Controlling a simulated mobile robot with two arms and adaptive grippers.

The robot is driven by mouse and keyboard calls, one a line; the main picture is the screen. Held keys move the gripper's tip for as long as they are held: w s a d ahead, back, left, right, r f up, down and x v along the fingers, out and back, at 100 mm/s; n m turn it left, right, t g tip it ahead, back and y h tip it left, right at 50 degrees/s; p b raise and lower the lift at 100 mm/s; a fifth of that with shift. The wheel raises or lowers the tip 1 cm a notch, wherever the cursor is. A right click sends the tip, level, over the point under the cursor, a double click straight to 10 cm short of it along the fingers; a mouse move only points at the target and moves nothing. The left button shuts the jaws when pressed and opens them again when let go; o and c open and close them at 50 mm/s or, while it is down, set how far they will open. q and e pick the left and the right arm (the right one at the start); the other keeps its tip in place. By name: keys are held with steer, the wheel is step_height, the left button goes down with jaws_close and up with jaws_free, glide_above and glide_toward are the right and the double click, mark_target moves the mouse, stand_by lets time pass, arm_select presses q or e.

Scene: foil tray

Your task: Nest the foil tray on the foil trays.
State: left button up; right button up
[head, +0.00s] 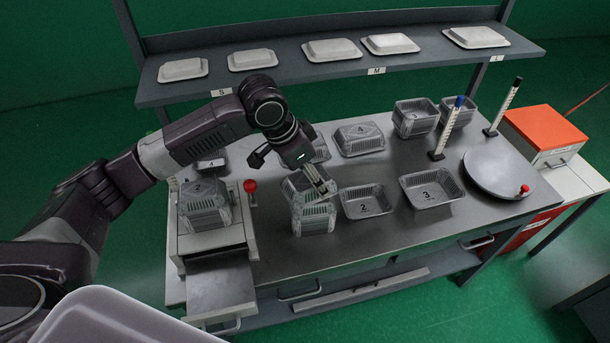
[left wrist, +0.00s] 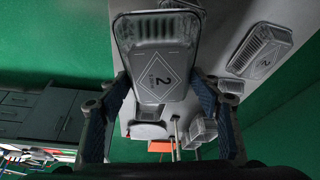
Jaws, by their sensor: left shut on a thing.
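My left gripper (head: 322,188) is shut on a grey foil tray (head: 298,184) over the front middle of the table. In the left wrist view the held foil tray (left wrist: 158,70) shows a "2" in a diamond, between the two fingers. Just below it in the head view is a stack of foil trays (head: 313,220), partly hidden by the gripper and held tray. I cannot tell whether they touch. Another stack marked "2" (head: 203,205) sits at the left. My right gripper is not in view.
To the right are open trays marked "2" (head: 366,203) and "3" (head: 430,190). Behind is an upturned tray marked "4" (head: 360,135). A blue-topped post (head: 447,132), a round plate (head: 500,173) and a red knob (head: 250,187) stand around. A shelf (head: 340,65) spans the back.

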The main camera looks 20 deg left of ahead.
mark_target(317, 168)
arm_select(q)
steer(key=w+m+p, duration=0.1)
steer(key=w+f+m+g+p, duration=0.1)
steer(key=w, duration=0.1)
steer(key=shift+m, duration=0.3)
steer(key=shift+m+h, duration=0.3)
steer(key=shift+m, duration=0.2)
steer(key=f+b, duration=0.1)
steer(key=f, duration=0.1)
steer(key=f+b, duration=0.2)
steer(key=w+f+b, duration=0.1)
steer(key=f+b, duration=0.1)
steer(key=shift+a+f, duration=0.2)
steer(key=shift+f, duration=1.4)
steer(key=o, duration=0.8)
